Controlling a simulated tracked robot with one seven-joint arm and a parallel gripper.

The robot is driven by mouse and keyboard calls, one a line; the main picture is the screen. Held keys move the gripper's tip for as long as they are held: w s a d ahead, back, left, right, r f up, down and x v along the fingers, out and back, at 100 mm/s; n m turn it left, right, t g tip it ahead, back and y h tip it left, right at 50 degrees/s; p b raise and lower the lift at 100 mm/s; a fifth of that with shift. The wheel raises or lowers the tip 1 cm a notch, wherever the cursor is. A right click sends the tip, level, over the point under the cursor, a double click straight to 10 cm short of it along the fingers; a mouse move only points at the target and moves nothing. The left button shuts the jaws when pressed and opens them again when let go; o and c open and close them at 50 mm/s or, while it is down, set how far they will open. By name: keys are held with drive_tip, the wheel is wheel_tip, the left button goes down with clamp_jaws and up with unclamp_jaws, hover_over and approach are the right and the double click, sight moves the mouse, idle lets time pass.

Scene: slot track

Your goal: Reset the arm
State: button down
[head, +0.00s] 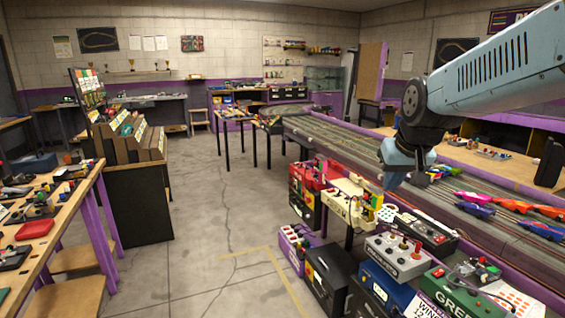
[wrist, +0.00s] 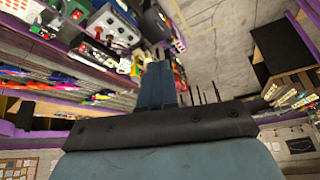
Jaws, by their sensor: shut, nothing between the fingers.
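My arm (head: 500,72) reaches in from the upper right of the head view. It is pale blue with a dark joint. My gripper (head: 394,178) hangs at its end, pointing down, in front of the slot track (head: 330,135) and above the control boxes at its near edge. In the wrist view my gripper (wrist: 157,75) shows as blue fingers lying side by side, shut and empty. The wrist view looks tilted over, with the room upside down.
Control boxes, among them a grey one (head: 398,255) and a green one (head: 465,285), crowd the near track side. Coloured slot cars (head: 515,206) stand on the track at right. A workbench (head: 62,205) is at left. The concrete floor (head: 205,220) between is clear.

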drive_tip(key=s, duration=1.4)
drive_tip(key=shift+s+a+f, duration=0.15)
drive_tip(key=shift+s+a, duration=0.1)
drive_tip(key=shift+s, duration=0.15)
